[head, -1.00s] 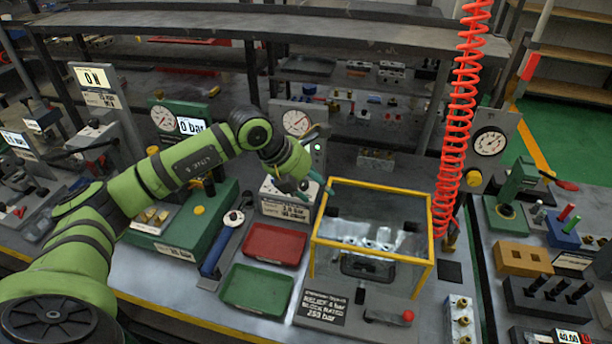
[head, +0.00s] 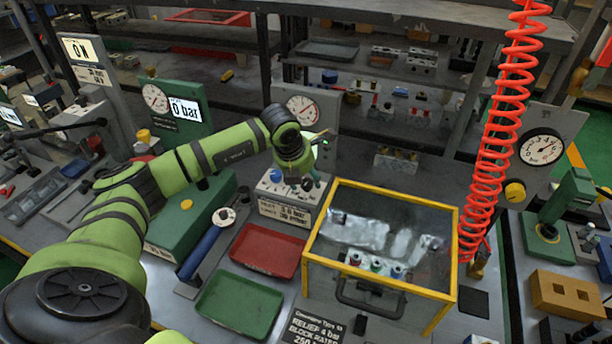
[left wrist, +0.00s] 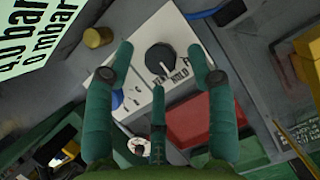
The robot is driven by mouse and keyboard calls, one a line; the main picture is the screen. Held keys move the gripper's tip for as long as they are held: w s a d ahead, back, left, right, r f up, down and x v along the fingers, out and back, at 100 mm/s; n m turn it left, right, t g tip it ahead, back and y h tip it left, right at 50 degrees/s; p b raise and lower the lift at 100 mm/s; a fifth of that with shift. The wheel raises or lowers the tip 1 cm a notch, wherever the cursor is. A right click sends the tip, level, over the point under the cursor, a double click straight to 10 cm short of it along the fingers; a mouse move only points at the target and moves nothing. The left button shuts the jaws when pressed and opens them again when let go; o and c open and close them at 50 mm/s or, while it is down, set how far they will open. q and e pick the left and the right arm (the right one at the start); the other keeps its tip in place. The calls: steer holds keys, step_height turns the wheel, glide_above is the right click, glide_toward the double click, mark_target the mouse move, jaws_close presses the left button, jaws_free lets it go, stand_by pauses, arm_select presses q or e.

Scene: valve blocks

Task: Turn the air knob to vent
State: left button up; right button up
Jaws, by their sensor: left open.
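The air knob is a black round knob (left wrist: 160,58) with a white mark, on a pale panel with lettering that reads partly as VENT and HOLD. The panel belongs to a white-topped box (head: 284,208), which also carries a blue knob (head: 276,175). My left gripper (head: 306,180) is over the right part of this box and hides much of it. In the left wrist view its teal fingers are spread open on both sides of the black knob, with another finger below it. I cannot tell whether they touch the knob. My right gripper is not in view.
A yellow-framed clear case (head: 458,255) stands close to the right of the box. A red tray (head: 268,250) and a green tray (head: 240,305) lie in front. A gauge panel (head: 318,105) stands behind. A red coiled hose (head: 497,130) hangs at the right.

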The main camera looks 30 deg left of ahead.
arm_select(q)
steer(key=shift+w+f, duration=0.2)
steer(key=shift+f, duration=0.45)
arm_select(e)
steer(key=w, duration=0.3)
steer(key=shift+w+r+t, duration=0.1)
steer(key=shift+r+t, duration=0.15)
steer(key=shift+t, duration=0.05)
arm_select(q)
steer(key=c, duration=1.1)
steer(key=shift+r, duration=0.1)
steer(key=m+h+b, duration=0.1)
steer(key=m+b, duration=0.2)
steer(key=shift+w+a, duration=0.15)
steer(key=m+h+b, duration=0.1)
steer(key=m+b, duration=0.1)
steer(key=m, duration=0.1)
steer(key=shift+m, duration=0.3)
steer(key=shift+w+r+m+g+h+b, duration=0.1)
steer(key=shift+m+g+h+b, duration=0.55)
steer(key=shift+m, duration=0.55)
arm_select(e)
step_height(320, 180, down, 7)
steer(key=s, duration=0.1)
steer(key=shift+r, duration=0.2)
